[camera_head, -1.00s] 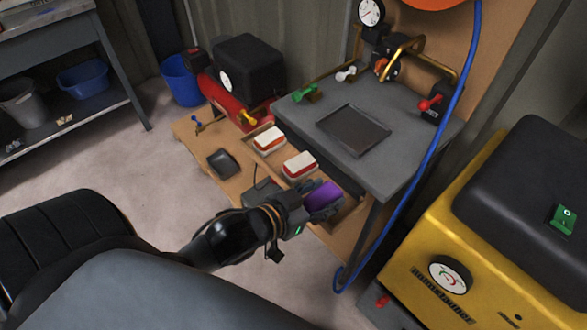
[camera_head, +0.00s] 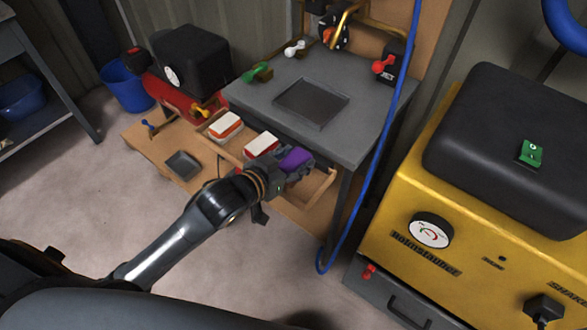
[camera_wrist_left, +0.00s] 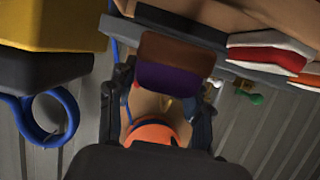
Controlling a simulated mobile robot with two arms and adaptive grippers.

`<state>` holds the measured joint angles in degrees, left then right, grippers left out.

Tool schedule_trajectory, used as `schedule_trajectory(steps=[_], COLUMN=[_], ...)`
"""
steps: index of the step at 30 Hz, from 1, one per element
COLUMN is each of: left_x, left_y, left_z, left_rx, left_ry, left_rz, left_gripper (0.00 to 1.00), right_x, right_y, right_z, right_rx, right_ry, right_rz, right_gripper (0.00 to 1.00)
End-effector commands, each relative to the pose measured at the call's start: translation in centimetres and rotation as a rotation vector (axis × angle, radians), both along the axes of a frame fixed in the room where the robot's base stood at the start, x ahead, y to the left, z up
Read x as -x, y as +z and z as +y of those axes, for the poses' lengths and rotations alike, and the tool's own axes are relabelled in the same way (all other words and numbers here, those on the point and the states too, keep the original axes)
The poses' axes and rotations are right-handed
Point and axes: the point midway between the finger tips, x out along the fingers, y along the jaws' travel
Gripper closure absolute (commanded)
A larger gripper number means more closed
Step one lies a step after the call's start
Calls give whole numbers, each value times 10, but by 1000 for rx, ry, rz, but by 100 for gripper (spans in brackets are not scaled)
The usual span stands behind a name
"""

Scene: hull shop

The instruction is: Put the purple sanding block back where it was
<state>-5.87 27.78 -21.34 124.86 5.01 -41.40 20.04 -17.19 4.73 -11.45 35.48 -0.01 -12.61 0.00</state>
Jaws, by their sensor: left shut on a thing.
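The purple sanding block (camera_head: 296,158) is in my left gripper (camera_head: 288,166), over the right part of the open wooden drawer (camera_head: 322,190) under the grey bench top. In the left wrist view the block (camera_wrist_left: 168,78) shows a purple face and a brown face, between the two dark fingers of the gripper (camera_wrist_left: 160,105). The fingers are shut on it. A red-and-white block (camera_head: 262,144) and an orange-and-white block (camera_head: 226,124) lie in the drawer to its left. My gripper hides the drawer floor below the block, so I cannot tell whether it touches. My right gripper is not in view.
The grey bench (camera_head: 365,130) stands close behind the gripper, with a dark tray (camera_head: 311,103) on top. A blue hose (camera_head: 375,160) hangs at its right. A yellow machine (camera_head: 400,215) stands to the right. A dark dish (camera_head: 183,165) lies on the left board.

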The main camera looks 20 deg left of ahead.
Motion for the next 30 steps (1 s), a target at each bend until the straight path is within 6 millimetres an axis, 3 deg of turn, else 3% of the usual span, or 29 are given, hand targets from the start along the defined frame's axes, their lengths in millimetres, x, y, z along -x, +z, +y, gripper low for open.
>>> schedule_trajectory(steps=[8,13,25,26,28,30], left_x=[-18,-16,-16,-15,-15,-15], left_y=[-23,-47,-53,-53,-53,-53], left_z=[7,6,6,6,6,6], left_rx=[-2,0,-1,-1,-1,-1], left_ry=[1,-1,0,0,0,0], left_rz=[0,1,0,0,0,0], left_gripper=[88,88,88,46,32,27], right_x=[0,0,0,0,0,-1], right_y=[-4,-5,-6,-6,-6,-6], right_z=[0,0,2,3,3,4], right_rx=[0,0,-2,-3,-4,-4], right_ry=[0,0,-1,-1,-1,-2], right_rz=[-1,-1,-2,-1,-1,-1], right_gripper=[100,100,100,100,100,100])
